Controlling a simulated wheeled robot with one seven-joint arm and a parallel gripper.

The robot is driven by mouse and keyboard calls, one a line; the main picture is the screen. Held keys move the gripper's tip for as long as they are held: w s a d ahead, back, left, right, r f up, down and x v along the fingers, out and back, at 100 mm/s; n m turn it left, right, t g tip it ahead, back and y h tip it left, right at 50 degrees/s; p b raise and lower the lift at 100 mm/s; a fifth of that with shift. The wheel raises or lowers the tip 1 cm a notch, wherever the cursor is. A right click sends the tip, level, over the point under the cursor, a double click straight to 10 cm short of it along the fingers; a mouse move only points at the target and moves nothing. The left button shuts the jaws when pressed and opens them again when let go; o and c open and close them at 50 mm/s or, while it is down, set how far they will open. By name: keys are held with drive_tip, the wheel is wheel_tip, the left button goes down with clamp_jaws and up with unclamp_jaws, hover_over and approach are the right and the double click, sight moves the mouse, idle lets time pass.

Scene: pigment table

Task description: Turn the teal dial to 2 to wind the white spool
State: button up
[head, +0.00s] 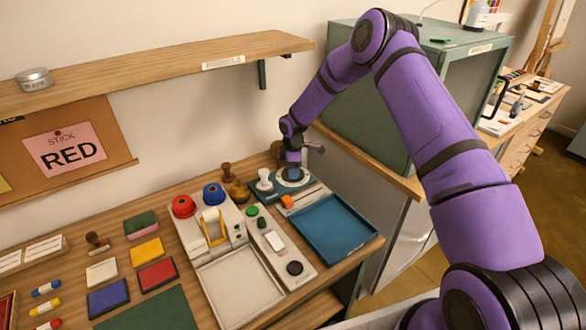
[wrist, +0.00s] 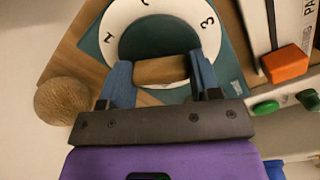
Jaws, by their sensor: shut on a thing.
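The teal dial (wrist: 158,36) has a dark teal round top inside a white ring with black numerals, on a teal base plate. In the head view my gripper (head: 293,172) points down over the dial's ring. A white spool-like piece (head: 264,181) stands just left of the dial.
An orange block (head: 287,201) and a blue tray (head: 335,228) lie in front of the dial. Red (head: 184,206) and blue (head: 214,194) round pieces stand on a white unit further left. A brown rounded object (wrist: 62,102) is close to my gripper. A green cabinet (head: 375,118) stands right.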

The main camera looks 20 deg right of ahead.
drive_tip(key=m, duration=0.4)
drive_tip(key=shift+m, duration=0.3)
drive_tip(key=m, duration=0.4)
drive_tip(key=shift+m, duration=0.3)
drive_tip(key=m, duration=0.5)
drive_tip(key=shift+m, duration=2.2)
drive_tip(key=o, duration=0.9)
wheel_tip(320, 180, up, 11)
drive_tip(key=shift+f, duration=0.1)
